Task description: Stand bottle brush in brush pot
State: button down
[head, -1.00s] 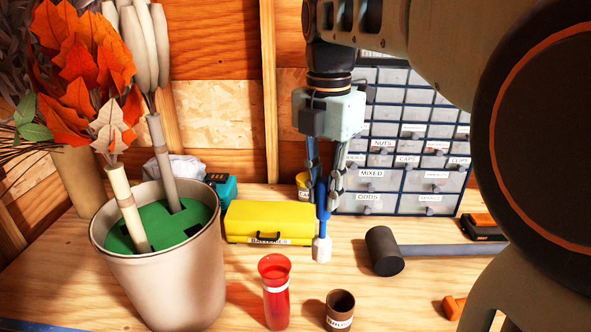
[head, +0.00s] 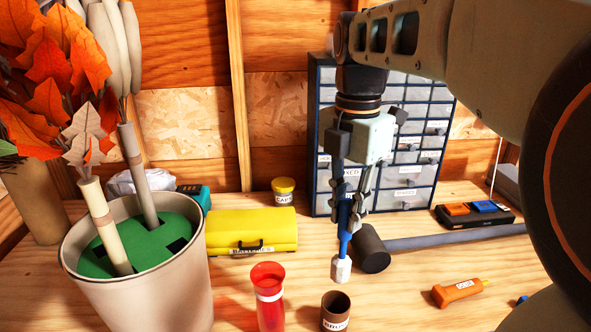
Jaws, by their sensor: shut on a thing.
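The bottle brush (head: 342,262) has a blue handle and a pale white head that hangs downward. My gripper (head: 351,215) is shut on its blue handle and holds it almost upright, slightly tilted, above the workbench. The brush pot (head: 336,311) is a small brown open cup with a white label, partly readable, near the front edge of the picture. The brush head shows just above and behind the pot's rim in the picture, apart from it. The pot's inside is mostly dark.
A red cup (head: 269,296) stands just left of the pot. A large planter (head: 150,285) fills the left. A drawer cabinet (head: 408,190) stands behind.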

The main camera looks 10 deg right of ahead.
jog(key=b, duration=0.5)
send_over(341, 260)
jog(key=shift+w+d+f, duration=0.1)
jog(key=shift+w+f, duration=0.05)
jog(key=shift+f, duration=1.25)
jog(key=shift+w+f, duration=0.1)
jog(key=shift+f, duration=1.3)
jog(key=shift+f+b, duration=2.15)
jog(key=shift+f, duration=1.2)
jog(key=c, duration=1.7)
grip_release()
jog(key=shift+r, duration=0.1)
notch_tip(341, 260, up, 12)
jog(key=shift+f, duration=0.1)
